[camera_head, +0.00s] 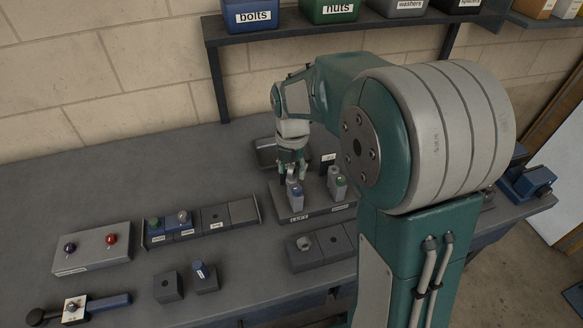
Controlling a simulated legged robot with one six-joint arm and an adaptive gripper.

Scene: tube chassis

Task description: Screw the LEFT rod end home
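The fixture plate (318,213) carries a label reading LEFT at its front left edge. Above that label stands the left rod end (296,193), a small upright part with a blue band. The thread and seat of the left rod end are not visible.
A shallow tray (266,153) lies behind my gripper. A rack (243,211) with blue and green-marked parts stands to the left. A grey box (92,249) with dark and red knobs is farther left. Blocks lie in front. A shelf (290,30) with bins is above.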

